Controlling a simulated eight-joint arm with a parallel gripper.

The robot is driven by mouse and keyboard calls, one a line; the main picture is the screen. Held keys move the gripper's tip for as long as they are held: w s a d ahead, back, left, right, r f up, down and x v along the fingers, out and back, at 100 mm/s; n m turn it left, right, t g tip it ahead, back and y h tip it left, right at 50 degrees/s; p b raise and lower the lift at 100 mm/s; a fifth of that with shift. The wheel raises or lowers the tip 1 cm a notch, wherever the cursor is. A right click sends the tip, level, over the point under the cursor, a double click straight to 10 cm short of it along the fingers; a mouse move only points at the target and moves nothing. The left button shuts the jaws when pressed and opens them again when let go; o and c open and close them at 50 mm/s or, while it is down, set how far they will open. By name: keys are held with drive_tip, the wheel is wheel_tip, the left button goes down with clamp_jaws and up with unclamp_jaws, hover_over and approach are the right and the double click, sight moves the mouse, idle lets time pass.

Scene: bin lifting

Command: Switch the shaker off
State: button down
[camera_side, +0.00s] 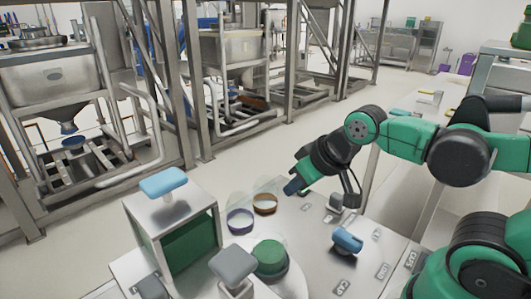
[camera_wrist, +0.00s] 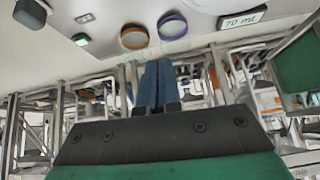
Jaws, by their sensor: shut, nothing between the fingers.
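My gripper (camera_side: 292,187) is shut and empty, held in the air above the panel, just beyond the orange ring. Its blue fingers also show pressed together in the wrist view (camera_wrist: 152,88). No part is clearly marked as the shaker. Candidate controls on the panel are a blue knob (camera_side: 347,240) at right and a dark grey knob (camera_side: 340,201) behind it, near the arm. In the wrist view a dark knob (camera_wrist: 30,13) and a small green-lit part (camera_wrist: 81,40) sit at upper left. I cannot tell which of these is the shaker's switch, or its state.
A purple ring (camera_side: 240,221) and an orange ring (camera_side: 265,204) lie on the panel. A green cap (camera_side: 270,257) sits on a round base. A box with a blue handle (camera_side: 164,181) stands at left; a grey handle (camera_side: 234,264) is in front. Metal frames stand behind.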

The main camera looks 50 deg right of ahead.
drive_tip(key=s+d+m+g, duration=0.1)
drive_tip(key=d+m, duration=0.4)
drive_tip(key=m, duration=0.4)
drive_tip(key=m+g, duration=0.3)
drive_tip(key=m, duration=1.2)
approach(336, 202)
drive_tip(key=s+a+r, duration=0.2)
drive_tip(key=s+d+m, duration=0.3)
drive_tip(key=s+m, duration=0.2)
drive_tip(key=m, duration=0.6)
drive_tip(key=shift+d, duration=0.3)
drive_tip(key=x, duration=0.9)
drive_tip(key=shift+a+f, duration=0.1)
drive_tip(key=shift+f, duration=0.3)
drive_tip(key=shift+w+f, duration=0.1)
drive_tip(key=shift+w, duration=2)
